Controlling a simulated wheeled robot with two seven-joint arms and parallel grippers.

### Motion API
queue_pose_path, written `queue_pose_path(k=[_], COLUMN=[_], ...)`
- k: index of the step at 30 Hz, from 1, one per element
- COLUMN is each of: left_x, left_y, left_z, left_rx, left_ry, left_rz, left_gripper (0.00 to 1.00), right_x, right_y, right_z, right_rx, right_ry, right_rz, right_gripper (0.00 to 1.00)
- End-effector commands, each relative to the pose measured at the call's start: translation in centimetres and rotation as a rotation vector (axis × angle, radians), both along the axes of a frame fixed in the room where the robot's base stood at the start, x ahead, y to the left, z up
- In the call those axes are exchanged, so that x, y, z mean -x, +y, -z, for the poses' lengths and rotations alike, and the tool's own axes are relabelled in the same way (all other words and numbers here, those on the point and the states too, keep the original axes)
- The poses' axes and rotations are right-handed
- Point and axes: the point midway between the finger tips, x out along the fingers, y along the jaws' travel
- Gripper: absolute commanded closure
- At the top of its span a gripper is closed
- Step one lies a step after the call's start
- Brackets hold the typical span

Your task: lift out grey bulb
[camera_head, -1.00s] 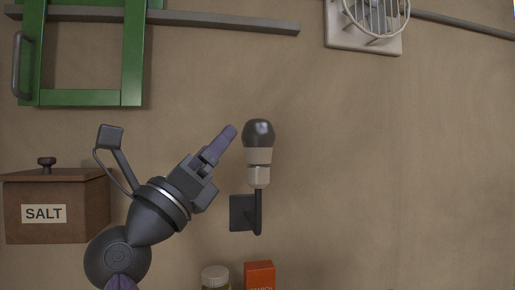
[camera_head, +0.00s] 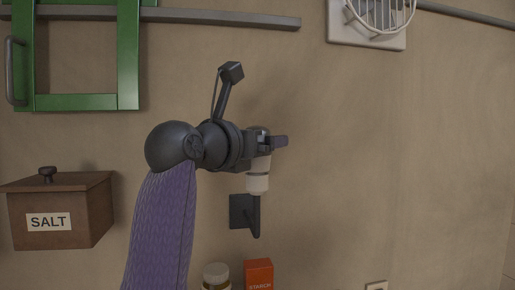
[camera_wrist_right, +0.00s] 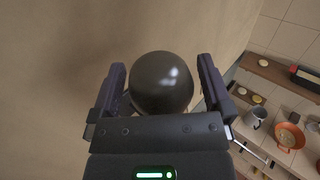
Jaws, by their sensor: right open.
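The grey bulb (camera_wrist_right: 161,84) is a dark, glossy ball between the two fingers of my right gripper (camera_wrist_right: 163,90) in the right wrist view. The fingers stand open on either side of it, with a gap showing on both sides. In the head view my right gripper (camera_head: 272,143) is level with the bulb and covers most of it. Below the gripper show the pale lower part and white socket (camera_head: 258,183) of the wall lamp. Its dark bracket and wall plate (camera_head: 240,211) are fixed to the wall. My left gripper is not in view.
A wooden salt box (camera_head: 85,212) hangs at the left. A green frame (camera_head: 128,60) is at the upper left and a white wire fixture (camera_head: 366,30) at the upper right. A jar (camera_head: 216,276) and an orange box (camera_head: 259,273) stand below the lamp. The wall right of the lamp is clear.

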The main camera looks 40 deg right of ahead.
Motion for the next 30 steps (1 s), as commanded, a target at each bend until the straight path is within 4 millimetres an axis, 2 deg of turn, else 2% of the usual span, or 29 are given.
queue_pose_path(k=[3,14,23,26,30], left_x=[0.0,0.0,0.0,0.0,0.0], left_y=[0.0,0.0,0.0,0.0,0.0], left_z=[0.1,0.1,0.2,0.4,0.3], left_rx=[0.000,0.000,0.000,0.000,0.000], left_ry=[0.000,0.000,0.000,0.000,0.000], left_rz=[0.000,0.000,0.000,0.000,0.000], left_gripper=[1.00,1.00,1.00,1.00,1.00], right_x=[0.0,0.0,0.0,0.0,0.1], right_y=[0.0,0.1,0.1,0.1,0.1], right_z=[0.1,0.1,-0.5,-2.1,-5.3], right_rx=[0.000,0.000,0.000,0.000,0.002], right_ry=[0.000,0.001,0.001,-0.001,-0.002], right_rz=[0.000,0.000,0.000,-0.001,-0.001], right_gripper=[0.02,0.78,0.79,0.79,0.79])
